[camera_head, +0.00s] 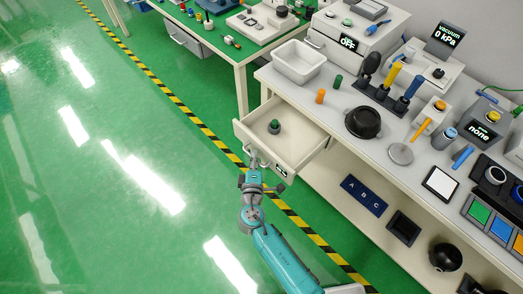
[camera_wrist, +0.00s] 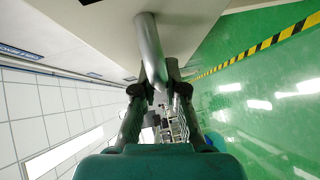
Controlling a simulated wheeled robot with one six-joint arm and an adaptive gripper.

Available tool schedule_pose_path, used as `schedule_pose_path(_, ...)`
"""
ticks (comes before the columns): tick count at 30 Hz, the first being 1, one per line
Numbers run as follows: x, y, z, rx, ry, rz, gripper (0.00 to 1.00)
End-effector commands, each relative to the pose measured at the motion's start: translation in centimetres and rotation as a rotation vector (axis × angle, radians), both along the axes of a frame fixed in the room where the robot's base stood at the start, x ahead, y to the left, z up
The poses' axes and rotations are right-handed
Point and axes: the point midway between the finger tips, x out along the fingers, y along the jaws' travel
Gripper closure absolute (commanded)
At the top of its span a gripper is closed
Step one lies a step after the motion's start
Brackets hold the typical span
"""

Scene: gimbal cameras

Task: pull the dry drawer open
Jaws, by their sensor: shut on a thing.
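The drawer (camera_head: 298,149) is pulled well out from under the white bench at its left end. A small dark piece with a green top (camera_head: 274,126) stands inside it. A small dark label with unreadable text is on the drawer front. My gripper (camera_head: 256,163) is at the drawer front. In the wrist view my gripper (camera_wrist: 160,88) has its two fingers closed around the grey bar handle (camera_wrist: 150,52). The far end of the handle runs to the pale drawer front (camera_wrist: 100,40).
The white bench (camera_head: 285,88) carries a white bin (camera_head: 299,62), a black round pan (camera_head: 362,122) and several coloured parts. A lower shelf holds a blue ABC board (camera_head: 364,195) and a black bowl (camera_head: 445,257). Green floor with a striped line (camera_head: 190,103) is clear at left.

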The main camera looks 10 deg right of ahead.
Motion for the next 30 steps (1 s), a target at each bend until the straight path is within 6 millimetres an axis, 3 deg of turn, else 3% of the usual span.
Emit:
schedule_pose_path(14, -0.4, 0.5, -0.1, 0.0, 0.002, -0.001, 1.0)
schedule_pose_path(15, -0.4, 0.5, -0.1, 0.0, 0.002, -0.001, 0.82)
schedule_pose_path(16, -0.4, 0.5, -0.1, 0.0, 0.002, -0.001, 0.77)
schedule_pose_path(26, -0.5, 0.5, 0.0, 0.001, 0.001, 0.0, 0.77)
schedule_pose_path(30, -1.6, 0.7, 0.1, 0.0, 0.001, 0.002, 0.77)
